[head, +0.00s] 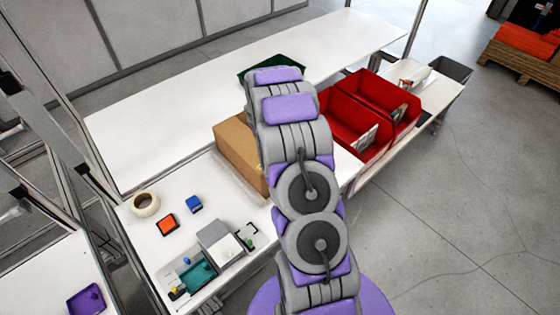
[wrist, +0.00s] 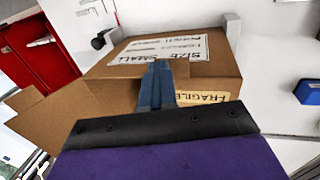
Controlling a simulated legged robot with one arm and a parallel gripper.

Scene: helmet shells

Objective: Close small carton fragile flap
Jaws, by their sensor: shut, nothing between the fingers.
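A brown cardboard carton (head: 236,146) stands on the white table, partly hidden behind my arm in the head view. In the wrist view the carton (wrist: 212,64) has a white label (wrist: 180,46) reading "SIZE SMALL" on top. A "FRAGILE" sticker (wrist: 205,97) is on the part facing me; I cannot tell where this flap's edges lie. A brown flap (wrist: 62,105) stands out to the left. My gripper (wrist: 157,68) is shut and empty, its fingertips in front of the carton near the label's lower edge. Contact is unclear.
Red bins (head: 349,125) stand right of the carton. A dark green tray (head: 258,63) is behind it. The back table (head: 150,118) is largely clear.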

